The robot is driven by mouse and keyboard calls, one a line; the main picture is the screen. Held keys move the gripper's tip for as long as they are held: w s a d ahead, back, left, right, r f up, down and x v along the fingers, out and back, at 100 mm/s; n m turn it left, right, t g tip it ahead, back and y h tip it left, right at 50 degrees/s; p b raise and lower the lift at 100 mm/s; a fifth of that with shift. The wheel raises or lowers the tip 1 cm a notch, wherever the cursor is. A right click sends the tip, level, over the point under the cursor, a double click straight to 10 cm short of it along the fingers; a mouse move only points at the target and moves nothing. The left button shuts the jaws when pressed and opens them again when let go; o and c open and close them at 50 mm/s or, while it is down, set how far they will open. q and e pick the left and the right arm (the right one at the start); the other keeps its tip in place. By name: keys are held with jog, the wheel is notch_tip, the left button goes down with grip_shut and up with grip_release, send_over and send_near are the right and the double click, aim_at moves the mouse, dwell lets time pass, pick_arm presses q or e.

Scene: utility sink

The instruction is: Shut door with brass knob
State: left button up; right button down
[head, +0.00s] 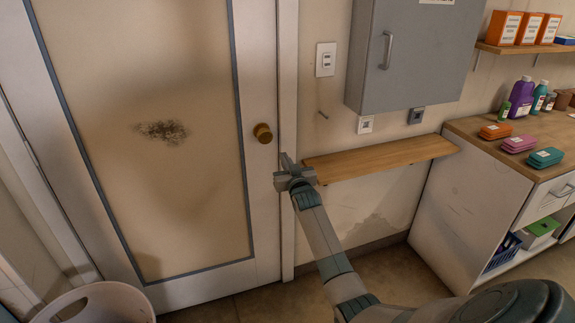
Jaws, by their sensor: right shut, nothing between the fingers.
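The door (190,165) has a beige panel with a dark smudge and a pale frame, and fills the left of the head view. Its brass knob (263,133) is on the door's right side. The door looks flush, or nearly flush, with the jamb; I cannot tell if it is latched. My right gripper (285,160) is shut and empty. In the picture it is just below and right of the knob, near the door's right edge, apart from the knob. I cannot tell whether it touches the door or jamb. My left gripper is not in view.
A wooden shelf (380,158) juts from the wall just right of my right gripper. A grey cabinet (410,55) hangs above it. A counter (520,140) with bottles and coloured boxes stands at the right. A pale bin (105,303) stands at the bottom left, before the door.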

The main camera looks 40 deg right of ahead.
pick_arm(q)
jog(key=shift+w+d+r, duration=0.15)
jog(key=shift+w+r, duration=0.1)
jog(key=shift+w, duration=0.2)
pick_arm(e)
jog(key=v, duration=0.2)
jog(key=shift+s, duration=0.35)
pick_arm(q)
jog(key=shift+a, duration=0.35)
pick_arm(e)
jog(key=shift+a+f, duration=0.1)
